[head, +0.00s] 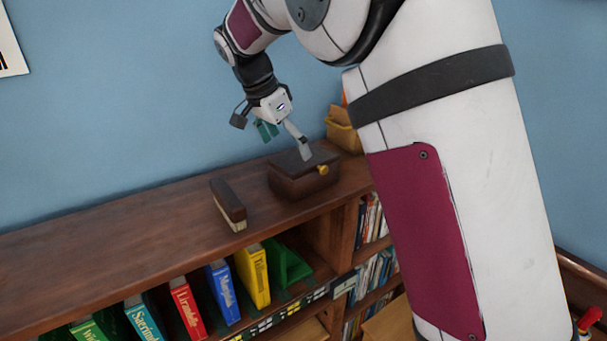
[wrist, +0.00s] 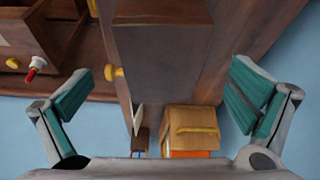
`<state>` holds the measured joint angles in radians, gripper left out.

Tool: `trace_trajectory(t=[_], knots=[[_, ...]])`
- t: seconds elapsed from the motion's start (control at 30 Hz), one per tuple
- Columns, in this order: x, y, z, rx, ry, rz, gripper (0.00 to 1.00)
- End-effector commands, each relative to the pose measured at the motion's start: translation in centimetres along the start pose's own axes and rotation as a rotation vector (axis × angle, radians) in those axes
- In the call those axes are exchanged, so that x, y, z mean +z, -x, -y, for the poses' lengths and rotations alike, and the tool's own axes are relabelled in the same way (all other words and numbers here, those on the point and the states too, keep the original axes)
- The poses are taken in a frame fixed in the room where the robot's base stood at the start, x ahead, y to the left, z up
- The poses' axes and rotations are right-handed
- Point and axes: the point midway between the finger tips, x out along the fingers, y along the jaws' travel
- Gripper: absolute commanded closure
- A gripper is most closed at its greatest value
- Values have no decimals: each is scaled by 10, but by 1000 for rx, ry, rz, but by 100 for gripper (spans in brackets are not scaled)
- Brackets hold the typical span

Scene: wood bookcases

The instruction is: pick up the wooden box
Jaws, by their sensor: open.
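The wooden box (head: 303,184) is dark brown with a lid and a small yellow knob on its front. It stands on top of the bookcase, toward the right end in the head view. My gripper (head: 287,142) is open just above it, with one grey finger overlapping the lid in the picture. In the wrist view the box (wrist: 160,60) lies between the spread, teal-padded fingers of my gripper (wrist: 162,75), its knob on the left. I cannot tell whether a finger touches it.
A yellow container (head: 342,131) stands behind the box; the wall is close behind. Colourful books (head: 222,292) fill the shelf below. The top's left part is clear.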

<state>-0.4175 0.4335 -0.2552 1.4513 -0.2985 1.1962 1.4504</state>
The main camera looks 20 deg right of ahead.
Motion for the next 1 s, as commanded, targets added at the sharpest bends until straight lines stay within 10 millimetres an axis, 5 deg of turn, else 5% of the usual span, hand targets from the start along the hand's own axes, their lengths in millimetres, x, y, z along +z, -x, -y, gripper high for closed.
trace_trajectory(t=[0.7, 1.0], knots=[[-2, -82, 2, 1, 1, 1, 0], [-2, -88, 3, -1, 1, 1, 0]])
